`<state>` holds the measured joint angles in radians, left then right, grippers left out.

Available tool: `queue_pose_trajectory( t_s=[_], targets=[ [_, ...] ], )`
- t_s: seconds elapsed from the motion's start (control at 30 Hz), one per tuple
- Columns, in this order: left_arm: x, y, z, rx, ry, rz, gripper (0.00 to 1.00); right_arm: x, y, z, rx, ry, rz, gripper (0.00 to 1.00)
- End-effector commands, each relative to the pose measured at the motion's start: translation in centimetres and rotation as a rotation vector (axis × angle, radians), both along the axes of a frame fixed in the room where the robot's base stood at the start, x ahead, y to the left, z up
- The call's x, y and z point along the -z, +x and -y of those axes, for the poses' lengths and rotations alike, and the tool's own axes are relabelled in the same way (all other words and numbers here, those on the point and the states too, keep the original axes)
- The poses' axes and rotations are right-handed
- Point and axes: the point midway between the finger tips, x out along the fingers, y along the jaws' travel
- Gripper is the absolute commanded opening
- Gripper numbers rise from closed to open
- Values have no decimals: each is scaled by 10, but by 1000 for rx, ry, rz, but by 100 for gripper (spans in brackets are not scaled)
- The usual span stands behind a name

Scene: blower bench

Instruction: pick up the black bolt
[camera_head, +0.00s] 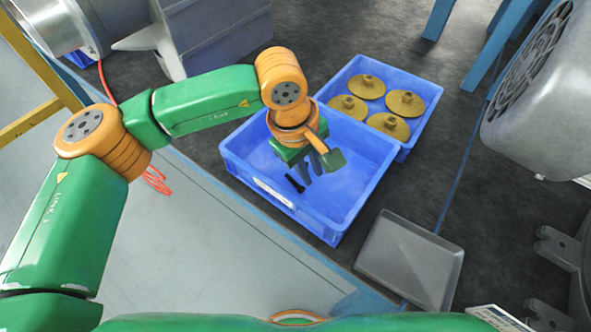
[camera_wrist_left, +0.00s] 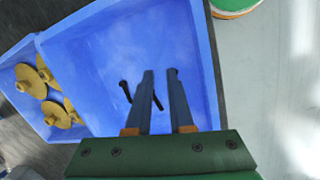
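The black bolt (camera_head: 294,184) lies on the floor of the near blue crate (camera_head: 358,152). In the left wrist view the bolt (camera_wrist_left: 125,90) shows just left of the left finger, and part of it may be hidden behind that finger. My left gripper (camera_head: 311,170) points down into the crate, close to the bolt. My right gripper is not in view.
A second blue crate (camera_head: 433,92) behind holds several yellow flanged discs (camera_head: 367,87). A grey tray (camera_head: 410,262) lies to the right of the near crate. Large grey machines stand at the back left and at the right (camera_head: 545,90). The near crate's walls surround the gripper.

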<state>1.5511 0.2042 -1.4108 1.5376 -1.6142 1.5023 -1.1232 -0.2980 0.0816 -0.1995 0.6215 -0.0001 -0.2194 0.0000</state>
Motion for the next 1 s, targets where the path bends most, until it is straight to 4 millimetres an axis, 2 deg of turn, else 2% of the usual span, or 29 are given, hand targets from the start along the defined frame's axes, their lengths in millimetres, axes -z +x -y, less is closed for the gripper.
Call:
queue_pose_trajectory(
  t_s=[0.03, 0.1, 0.17, 0.27, 0.43, 0.57, 0.77, 0.87, 1.0],
  targets=[
    [12, 11, -15, -2, 69, 45, 20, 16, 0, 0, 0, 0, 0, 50],
    [10, 21, -31, -6, 142, 83, 20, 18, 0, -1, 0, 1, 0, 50],
    [12, 24, -36, -7, 169, 94, 20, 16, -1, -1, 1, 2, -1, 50],
    [23, 26, -36, -6, 173, 93, 20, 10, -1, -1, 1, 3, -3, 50],
    [54, 27, -34, -6, 170, 90, 20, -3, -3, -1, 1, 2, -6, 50],
    [74, 30, -33, -8, 168, 91, 20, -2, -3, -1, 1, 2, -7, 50],
    [76, 31, -32, -6, 166, 94, 20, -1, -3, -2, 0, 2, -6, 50],
    [76, 31, -32, -7, 166, 93, 0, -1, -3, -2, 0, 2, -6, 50],
    [76, 30, -32, -7, 166, 93, 0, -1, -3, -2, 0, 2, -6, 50]
  ],
)
